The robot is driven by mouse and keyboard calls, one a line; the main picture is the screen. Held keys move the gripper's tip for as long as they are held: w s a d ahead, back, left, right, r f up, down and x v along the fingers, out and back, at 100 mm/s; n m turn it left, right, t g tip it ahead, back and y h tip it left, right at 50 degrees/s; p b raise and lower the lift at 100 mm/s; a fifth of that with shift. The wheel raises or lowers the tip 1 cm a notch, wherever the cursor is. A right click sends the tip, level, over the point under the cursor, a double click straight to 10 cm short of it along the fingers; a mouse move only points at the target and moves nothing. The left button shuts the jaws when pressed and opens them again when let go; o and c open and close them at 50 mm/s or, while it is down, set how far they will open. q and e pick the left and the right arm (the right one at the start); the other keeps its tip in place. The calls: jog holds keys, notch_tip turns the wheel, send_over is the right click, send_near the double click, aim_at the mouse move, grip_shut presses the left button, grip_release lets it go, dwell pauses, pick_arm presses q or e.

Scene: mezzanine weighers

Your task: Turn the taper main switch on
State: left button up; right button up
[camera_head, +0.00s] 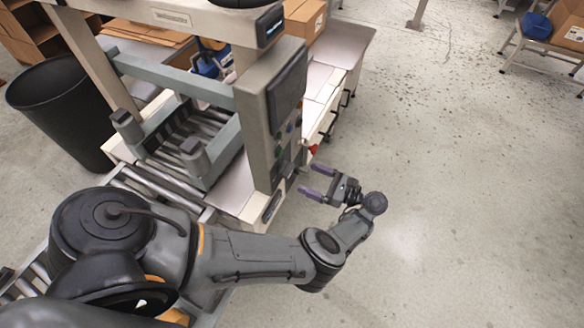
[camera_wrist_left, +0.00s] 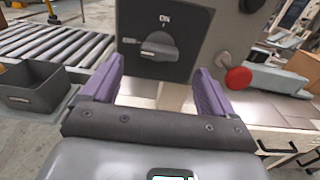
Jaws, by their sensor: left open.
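The main switch is a dark rotary knob (camera_wrist_left: 159,47) on a black plate in the left wrist view. ON is printed above it and a second label sits at its left; the knob's grip lies roughly crosswise, toward the left label. My left gripper (camera_head: 311,180), with purple fingers, is open and empty beside the taper's control column (camera_head: 254,131). In the left wrist view the fingertips (camera_wrist_left: 158,70) stand either side of the knob's lower area, apparently short of it. The knob cannot be made out in the head view. My right gripper is not in view.
A red mushroom button (camera_wrist_left: 238,78) sticks out right of the switch plate, close to the right finger. Roller conveyor (camera_head: 178,146) runs through the machine. A black bin (camera_head: 62,105) stands at the left. Drawers (camera_wrist_left: 283,140) lie below right. Open floor lies to the right.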

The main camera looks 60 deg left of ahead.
aim_at(292, 171)
pick_arm(q)
jog(key=p+x, duration=0.2)
jog(key=x, duration=0.3)
jog(key=shift+s+a+r, duration=0.1)
jog(key=shift+a+r, duration=0.05)
jog(key=shift+s+a, duration=0.45)
jog(key=shift+a, duration=0.15)
jog(key=c, duration=1.1)
jog(key=shift+o, duration=0.2)
jog(key=shift+p, duration=0.3)
